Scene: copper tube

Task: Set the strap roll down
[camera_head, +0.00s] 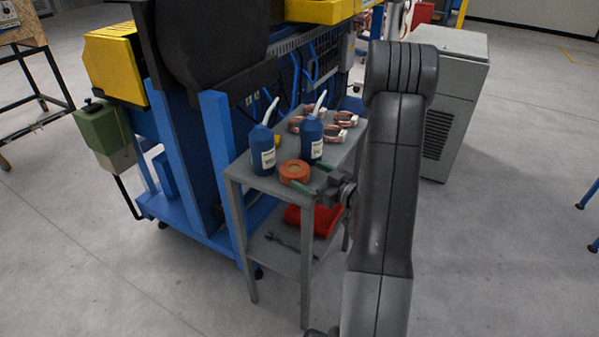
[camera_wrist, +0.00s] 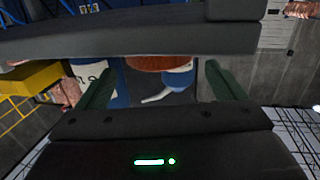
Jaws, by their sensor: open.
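The strap roll (camera_head: 294,171) is an orange-brown round roll. It sits flat on the top of a small grey table (camera_head: 251,178), near its front edge. My gripper (camera_head: 313,178) is open, with its two green fingers apart, at the right of the roll. In the wrist view the roll (camera_wrist: 156,62) shows between and beyond the open fingers (camera_wrist: 162,88), partly covered by a dark bar of my gripper. I see no finger pressing on it, though exact contact is hard to tell.
Two blue bottles (camera_head: 262,150) with white spouts stand behind the roll on the table. Several copper coils (camera_head: 340,121) lie at the back of the tabletop. A red box (camera_head: 312,220) is on the lower shelf. A blue-framed machine stands at left; a grey cabinet (camera_head: 452,95) stands behind right.

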